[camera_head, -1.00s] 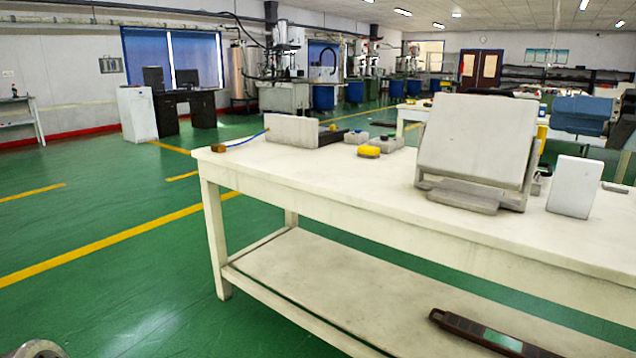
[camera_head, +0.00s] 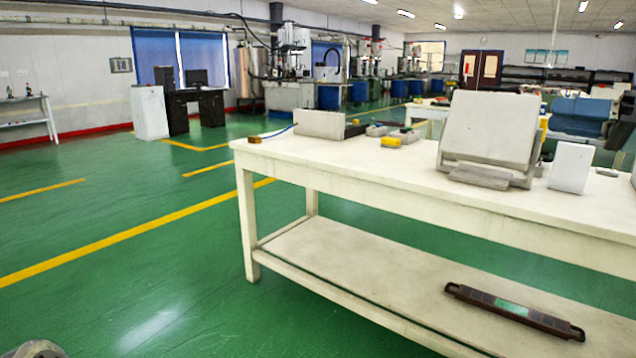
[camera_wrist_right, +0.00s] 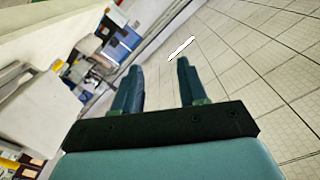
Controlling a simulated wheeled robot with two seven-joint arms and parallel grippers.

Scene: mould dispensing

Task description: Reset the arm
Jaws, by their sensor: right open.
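My right gripper (camera_wrist_right: 160,66) shows in the right wrist view. Its two blue-green fingers stand apart with nothing between them. They point out into the room, with the tiled ceiling (camera_wrist_right: 255,75) and a bright lamp (camera_wrist_right: 181,48) beyond, seen at a tilt. In the head view I cannot make out either gripper clearly. A small grey rounded part shows at the bottom left corner there, and I cannot tell which part of me it is. My left gripper does not show.
A white table (camera_head: 340,165) stands ahead to the right. On it are a tilted white panel (camera_head: 490,130), a white block (camera_head: 570,167), a yellow item (camera_head: 390,141) and a low box (camera_head: 320,123). A dark bar (camera_head: 515,312) lies on the lower shelf. Green floor (camera_head: 130,200) is clear at left.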

